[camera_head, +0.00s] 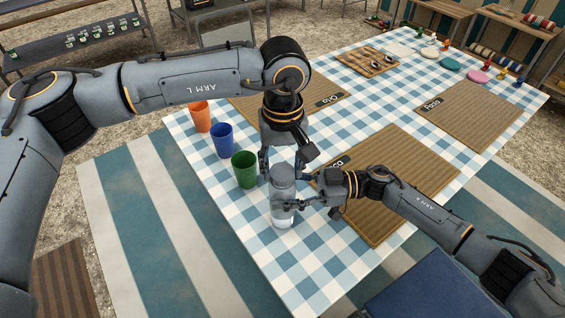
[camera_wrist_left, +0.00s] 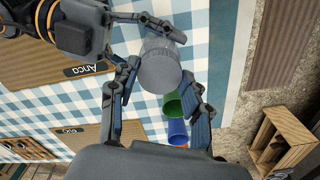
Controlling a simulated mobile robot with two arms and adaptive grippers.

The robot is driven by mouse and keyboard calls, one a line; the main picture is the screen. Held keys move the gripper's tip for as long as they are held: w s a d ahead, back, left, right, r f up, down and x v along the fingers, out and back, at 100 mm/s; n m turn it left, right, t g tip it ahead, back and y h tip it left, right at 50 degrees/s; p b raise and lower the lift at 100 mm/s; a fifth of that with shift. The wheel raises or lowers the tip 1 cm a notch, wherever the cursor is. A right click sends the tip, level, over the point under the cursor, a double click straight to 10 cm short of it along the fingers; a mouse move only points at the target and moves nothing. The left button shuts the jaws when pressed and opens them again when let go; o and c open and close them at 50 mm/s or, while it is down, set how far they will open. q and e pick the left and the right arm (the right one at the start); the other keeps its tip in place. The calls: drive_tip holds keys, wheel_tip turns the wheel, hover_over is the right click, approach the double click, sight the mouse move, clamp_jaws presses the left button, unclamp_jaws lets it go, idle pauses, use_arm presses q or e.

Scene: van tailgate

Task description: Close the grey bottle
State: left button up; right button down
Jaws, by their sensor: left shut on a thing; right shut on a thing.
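The grey bottle (camera_head: 283,217) stands upright on the checked cloth near the table's front left edge, clear at its base. Its round grey lid (camera_head: 283,172) is at the top; in the left wrist view the lid (camera_wrist_left: 160,66) fills the space between my left fingers. My left gripper (camera_head: 284,163) points down from above and is shut on the lid. My right gripper (camera_head: 296,203) comes from the right and is shut on the bottle's body below it. I cannot tell whether the lid sits fully down, as fingers hide the join.
A green cup (camera_head: 244,170), a blue cup (camera_head: 222,140) and an orange cup (camera_head: 200,117) stand just left of the bottle. Ribbed brown placemats (camera_head: 400,170) lie to the right. Plates (camera_head: 452,64) and a wooden cutlery tray (camera_head: 349,61) are at the back.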

use_arm(q)
drive_tip(key=m, duration=0.7)
drive_tip(key=shift+m, duration=0.3)
drive_tip(key=m, duration=0.6)
drive_tip(key=shift+a, duration=0.1)
drive_tip(key=o, duration=0.7)
drive_tip(key=shift+r, duration=2.2)
